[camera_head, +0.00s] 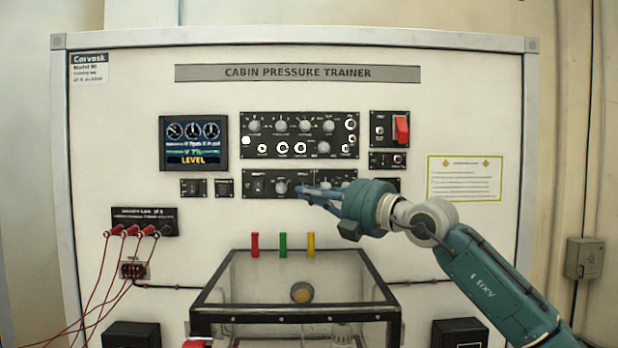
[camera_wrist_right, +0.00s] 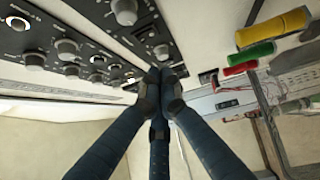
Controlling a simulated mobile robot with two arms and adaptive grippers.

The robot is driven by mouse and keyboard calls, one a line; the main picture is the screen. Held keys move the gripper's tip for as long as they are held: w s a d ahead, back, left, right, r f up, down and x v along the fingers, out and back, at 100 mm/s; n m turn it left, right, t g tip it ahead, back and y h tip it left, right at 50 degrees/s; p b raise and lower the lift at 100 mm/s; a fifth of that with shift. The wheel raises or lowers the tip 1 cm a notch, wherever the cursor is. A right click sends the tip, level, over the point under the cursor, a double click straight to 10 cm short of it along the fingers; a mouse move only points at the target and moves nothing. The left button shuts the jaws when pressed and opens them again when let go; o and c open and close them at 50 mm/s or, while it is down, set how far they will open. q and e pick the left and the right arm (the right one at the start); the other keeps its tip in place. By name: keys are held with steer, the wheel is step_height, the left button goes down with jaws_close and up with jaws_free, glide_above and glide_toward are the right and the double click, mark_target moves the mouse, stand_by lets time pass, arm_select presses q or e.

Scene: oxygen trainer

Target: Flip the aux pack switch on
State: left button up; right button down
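The lower wide black panel (camera_head: 260,185) carries a knob (camera_head: 281,186) and small controls; its labels are too small to read, so I cannot tell which one is the aux pack switch. My right gripper (camera_head: 302,191) reaches in from the right, with its fingertips in front of this panel just right of the knob. In the right wrist view the gripper's dark fingers (camera_wrist_right: 158,82) come together at the tips, with nothing visible held. The tips are close to the panel's controls; I cannot tell whether they touch. The fingers hide part of the panel. My left gripper is not in view.
Above is a larger knob panel (camera_head: 299,135), with a display reading LEVEL (camera_head: 193,143) to its left and a red guarded switch (camera_head: 401,129) to its right. A clear dark-framed box (camera_head: 240,270) stands below. Red cables (camera_head: 95,290) hang at the left.

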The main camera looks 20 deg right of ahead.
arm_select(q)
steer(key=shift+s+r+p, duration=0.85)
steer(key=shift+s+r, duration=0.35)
arm_select(e)
steer(key=w, duration=0.1)
steer(key=w+d, duration=0.1)
steer(key=w, duration=0.1)
steer(key=shift+w+d+r, duration=0.15)
steer(key=shift+w+r, duration=0.1)
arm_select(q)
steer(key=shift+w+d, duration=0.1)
arm_select(e)
steer(key=shift+w+r+p, duration=0.3)
steer(key=shift+r+p, duration=0.2)
steer(key=shift+p, duration=0.45)
steer(key=shift+f+m+g, duration=0.3)
steer(key=shift+f, duration=0.05)
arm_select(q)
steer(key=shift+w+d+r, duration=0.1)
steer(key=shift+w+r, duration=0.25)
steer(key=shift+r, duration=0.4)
arm_select(e)
steer(key=shift+d, duration=0.1)
